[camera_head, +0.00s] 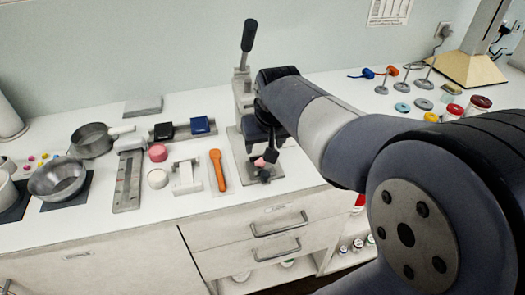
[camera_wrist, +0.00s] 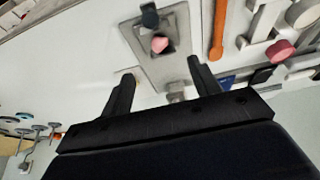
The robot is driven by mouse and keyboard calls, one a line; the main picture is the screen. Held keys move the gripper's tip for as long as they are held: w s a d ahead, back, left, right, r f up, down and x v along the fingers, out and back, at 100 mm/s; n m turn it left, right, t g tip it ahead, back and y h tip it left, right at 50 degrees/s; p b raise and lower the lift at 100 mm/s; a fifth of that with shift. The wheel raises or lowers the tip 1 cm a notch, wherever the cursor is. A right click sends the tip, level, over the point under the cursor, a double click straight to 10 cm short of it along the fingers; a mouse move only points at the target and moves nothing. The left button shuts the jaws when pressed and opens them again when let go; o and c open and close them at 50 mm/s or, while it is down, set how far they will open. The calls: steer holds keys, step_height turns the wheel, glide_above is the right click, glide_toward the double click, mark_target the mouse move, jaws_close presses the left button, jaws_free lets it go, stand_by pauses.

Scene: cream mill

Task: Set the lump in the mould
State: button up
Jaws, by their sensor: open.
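I cannot tell if the dark block is the mould or if the lump is seated in anything. In the wrist view my gripper (camera_wrist: 160,70) is open, with its two fingers apart and nothing between them; the lump is beyond the fingertips. The press lever (camera_head: 249,36) stands upright behind my gripper. My arm and gripper hide part of the press.
An orange spatula (camera_head: 217,170) lies left of the press. Further left are a white stand (camera_head: 186,178), a round pink piece (camera_head: 157,153), a white round piece (camera_head: 158,179), a grey scale (camera_head: 128,180) and metal bowls (camera_head: 58,180). Jars and stands fill the right.

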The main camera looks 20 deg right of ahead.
steer(key=shift+v, duration=1.15)
